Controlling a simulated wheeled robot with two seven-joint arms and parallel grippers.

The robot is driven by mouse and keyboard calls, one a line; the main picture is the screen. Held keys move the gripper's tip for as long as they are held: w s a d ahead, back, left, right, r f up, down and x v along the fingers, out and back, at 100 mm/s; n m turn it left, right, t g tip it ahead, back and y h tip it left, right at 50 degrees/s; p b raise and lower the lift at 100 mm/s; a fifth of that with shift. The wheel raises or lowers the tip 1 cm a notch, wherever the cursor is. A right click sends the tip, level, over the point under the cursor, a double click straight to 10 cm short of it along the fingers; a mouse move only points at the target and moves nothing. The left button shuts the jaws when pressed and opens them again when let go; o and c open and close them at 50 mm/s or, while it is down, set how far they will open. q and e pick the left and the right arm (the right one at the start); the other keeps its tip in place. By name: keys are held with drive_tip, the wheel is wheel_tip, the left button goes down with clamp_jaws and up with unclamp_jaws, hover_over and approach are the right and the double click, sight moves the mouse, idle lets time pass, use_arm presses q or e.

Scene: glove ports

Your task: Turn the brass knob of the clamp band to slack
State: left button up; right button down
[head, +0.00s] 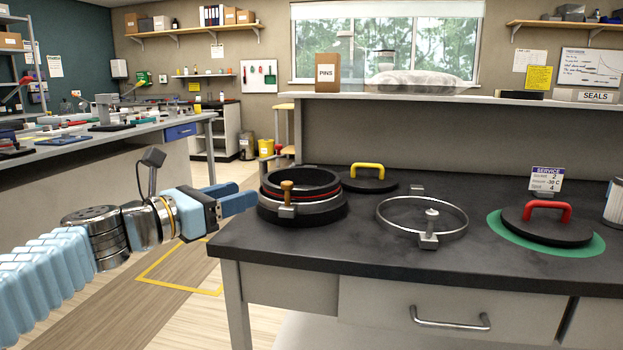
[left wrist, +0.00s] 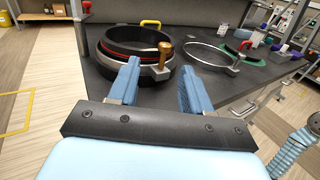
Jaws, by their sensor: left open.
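The brass knob (head: 287,192) stands upright on a small grey block at the front of the clamp band (head: 318,213), which sits around the base of a black port ring (head: 285,180) with a red seal line. The knob also shows in the left wrist view (left wrist: 165,53), beyond and between my fingertips. My left gripper (head: 238,197) is open and empty, just left of the port ring and apart from the knob; its two blue fingers show in the left wrist view (left wrist: 160,82). My right gripper is not in view.
A loose metal ring with a silver knob (head: 429,225) lies to the right on the black bench (head: 350,258). Behind is a black lid with a yellow handle (head: 368,170). A black lid with a red handle (head: 537,210) sits on a green mat. The bench's left edge is near my gripper.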

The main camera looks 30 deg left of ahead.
sight(283, 185)
use_arm(q)
drive_tip(key=x, duration=0.9)
drive_tip(key=d+x, duration=0.1)
drive_tip(key=x, duration=0.3)
drive_tip(key=shift+w+f+p, duration=0.1)
drive_tip(key=shift+f+p, duration=0.05)
drive_tip(key=shift+p, duration=0.15)
clamp_jaws()
